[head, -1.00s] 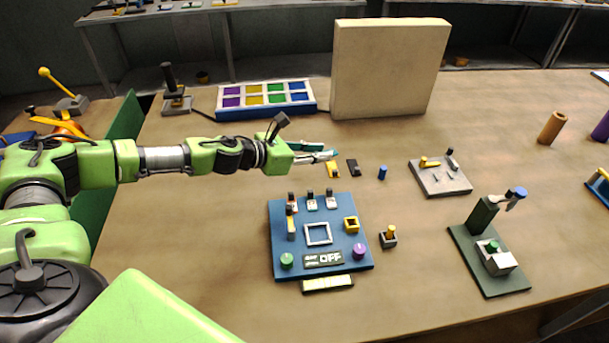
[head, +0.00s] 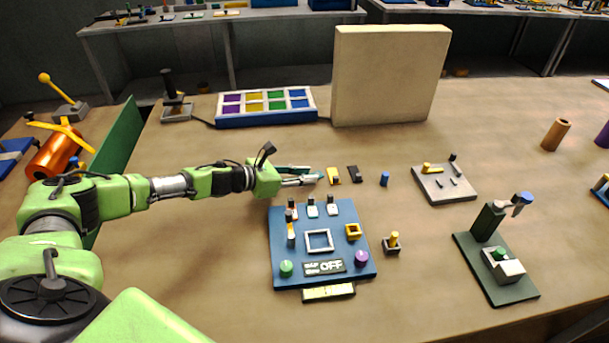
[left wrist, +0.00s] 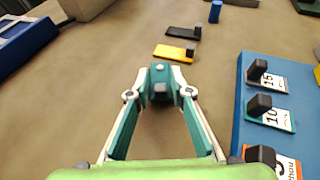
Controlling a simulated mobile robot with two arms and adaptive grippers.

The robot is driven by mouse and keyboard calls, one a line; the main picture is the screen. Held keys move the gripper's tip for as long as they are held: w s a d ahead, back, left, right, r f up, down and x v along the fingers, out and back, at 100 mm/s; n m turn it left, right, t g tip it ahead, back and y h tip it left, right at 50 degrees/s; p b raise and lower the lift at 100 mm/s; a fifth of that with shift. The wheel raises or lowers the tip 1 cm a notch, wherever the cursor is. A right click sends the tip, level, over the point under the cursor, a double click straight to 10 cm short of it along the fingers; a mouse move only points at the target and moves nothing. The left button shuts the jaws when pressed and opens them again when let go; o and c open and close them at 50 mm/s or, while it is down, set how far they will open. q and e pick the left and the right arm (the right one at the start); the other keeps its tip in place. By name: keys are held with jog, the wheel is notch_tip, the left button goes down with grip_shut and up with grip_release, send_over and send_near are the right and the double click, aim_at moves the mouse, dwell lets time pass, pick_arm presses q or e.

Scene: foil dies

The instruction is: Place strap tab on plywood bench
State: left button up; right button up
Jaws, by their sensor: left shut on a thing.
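My left gripper (head: 316,178) reaches in from the left, low over the plywood bench (head: 200,270), just left of the yellow tab and behind the blue panel. In the left wrist view my left gripper (left wrist: 160,92) is shut on a small teal piece (left wrist: 160,72) with a dark knob, which I take for the strap tab. I cannot tell whether it touches the bench. A yellow tab (head: 333,175) and a black tab (head: 355,174), each with a dark knob, lie flat on the bench beyond it. My right gripper is not in view.
The blue panel (head: 283,239) with knobs and labelled blocks stands right of the gripper. A blue peg (head: 384,178), a grey plate (head: 442,193) and a green fixture (head: 495,265) stand farther right. A cream block (head: 388,75) and a colour tray (head: 265,118) are behind.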

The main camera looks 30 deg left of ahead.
pick_arm(q)
jog(key=shift+f, duration=0.25)
jog(key=o, duration=0.8)
jog(key=shift+r, duration=0.15)
jog(key=shift+r, duration=0.25)
jog(key=b+v, duration=0.1)
jog(key=v, duration=0.2)
jog(key=b+v, duration=0.1)
jog(key=v, duration=0.3)
jog(key=b+v, duration=0.2)
jog(key=v, duration=0.1)
jog(key=shift+s+a+f, duration=0.2)
jog(key=shift+s+a, duration=0.1)
jog(key=shift+s+a+r+b, duration=0.15)
jog(key=shift+s+r+b, duration=0.15)
jog(key=shift+s, duration=0.1)
jog(key=shift+s+r, duration=0.1)
jog(key=shift+r, duration=0.1)
